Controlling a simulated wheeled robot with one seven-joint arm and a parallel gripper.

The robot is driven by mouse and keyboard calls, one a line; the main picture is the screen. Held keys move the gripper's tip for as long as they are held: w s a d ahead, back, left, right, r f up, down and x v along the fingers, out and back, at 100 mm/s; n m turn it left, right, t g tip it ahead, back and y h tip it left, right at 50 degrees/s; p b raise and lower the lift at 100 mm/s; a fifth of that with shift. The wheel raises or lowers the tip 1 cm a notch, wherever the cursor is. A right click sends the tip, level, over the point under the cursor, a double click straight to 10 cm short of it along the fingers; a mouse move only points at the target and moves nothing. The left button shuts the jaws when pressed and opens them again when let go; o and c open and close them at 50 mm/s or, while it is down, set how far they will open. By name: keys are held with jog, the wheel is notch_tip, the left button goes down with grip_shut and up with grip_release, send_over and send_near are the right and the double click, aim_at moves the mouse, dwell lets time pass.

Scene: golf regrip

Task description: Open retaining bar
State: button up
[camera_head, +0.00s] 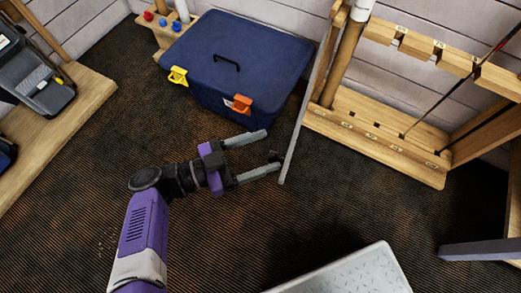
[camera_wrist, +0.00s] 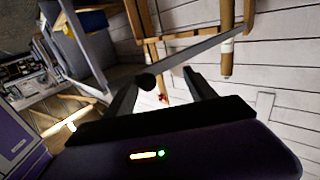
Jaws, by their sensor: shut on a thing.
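The retaining bar (camera_head: 306,115) is a long thin grey bar at the left end of the wooden club rack (camera_head: 375,150). It is swung out from the rack front, its free end pointing toward me over the carpet. A dark knob (camera_head: 275,156) sits near that free end. My gripper (camera_head: 272,151) is at the knob, with its fingers on either side of it. In the wrist view the black knob (camera_wrist: 146,82) lies between the fingers, nearer the left one, and the bar (camera_wrist: 205,47) runs off to the upper right. The exact finger contact is hard to see.
A blue chest (camera_head: 235,60) with yellow and orange latches stands behind my gripper. A club (camera_head: 455,88) leans in the rack's right part. A light grey textured surface (camera_head: 350,275) is at the bottom. The carpet right of the bar is clear.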

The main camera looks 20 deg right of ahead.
jog(key=shift+w+a+r, duration=0.1)
jog(key=shift+w+r, duration=0.05)
dwell(0.3)
jog(key=a, duration=0.8)
jog(key=shift+b, duration=0.3)
